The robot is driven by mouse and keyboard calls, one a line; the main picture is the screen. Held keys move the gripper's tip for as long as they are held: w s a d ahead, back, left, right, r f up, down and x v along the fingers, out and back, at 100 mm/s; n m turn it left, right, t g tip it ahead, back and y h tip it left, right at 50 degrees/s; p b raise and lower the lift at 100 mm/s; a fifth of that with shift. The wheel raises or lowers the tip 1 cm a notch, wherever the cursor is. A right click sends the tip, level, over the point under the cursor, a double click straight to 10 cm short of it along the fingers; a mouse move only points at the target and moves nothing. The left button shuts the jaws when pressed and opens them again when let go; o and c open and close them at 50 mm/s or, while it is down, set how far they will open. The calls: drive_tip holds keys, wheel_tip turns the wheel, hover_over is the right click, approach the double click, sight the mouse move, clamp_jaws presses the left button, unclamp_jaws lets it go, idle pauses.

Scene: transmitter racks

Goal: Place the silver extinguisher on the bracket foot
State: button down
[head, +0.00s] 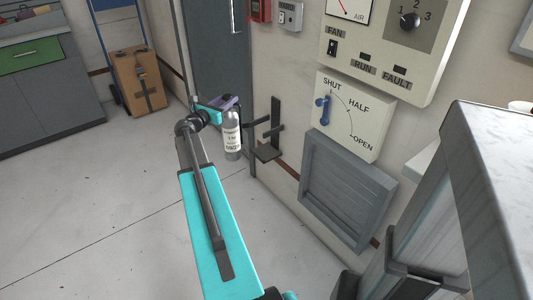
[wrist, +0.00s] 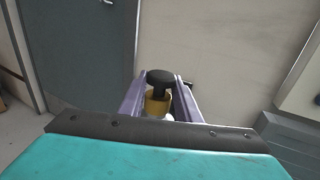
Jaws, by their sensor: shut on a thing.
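The silver extinguisher (head: 232,138) hangs upright in my gripper (head: 228,104), with a white label and black lettering on its body. In the wrist view my gripper (wrist: 160,97) has its two purple fingers on either side of the extinguisher's neck, below the black top (wrist: 160,77). A yellowish collar (wrist: 157,103) shows between the fingers. The dark bracket is fixed to the wall just right of the extinguisher in the head view, with its flat bracket foot (head: 268,152) at the bottom. The extinguisher is left of the foot and looks apart from it; the depth between them is hard to tell.
A grey door (head: 222,60) stands behind the extinguisher. A control panel with a lever (head: 349,115) and a grey louvred vent (head: 345,190) are on the wall to the right. A cardboard box (head: 139,80) on a blue hand truck stands at the back left. The floor at left is clear.

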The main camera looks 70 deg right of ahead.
drive_tip(key=shift+r, duration=0.25)
drive_tip(key=s+d+f+b, duration=0.1)
drive_tip(key=s+d, duration=0.4)
drive_tip(key=d, duration=0.3)
drive_tip(key=s+d+f, duration=0.1)
drive_tip(key=s+d, duration=0.4)
drive_tip(key=d, duration=0.3)
drive_tip(key=shift+s+d+b, duration=0.25)
drive_tip(key=shift+s+b, duration=0.1)
drive_tip(key=shift+b, duration=0.05)
drive_tip(key=shift+f, duration=0.1)
idle(0.3)
wheel_tip(320, 180, down, 5)
drive_tip(key=shift+s+d+r+b, duration=0.1)
drive_tip(key=shift+d+b, duration=0.05)
drive_tip(key=shift+b, duration=0.45)
drive_tip(key=c, duration=1.3)
unclamp_jaws()
drive_tip(key=shift+f, duration=0.25)
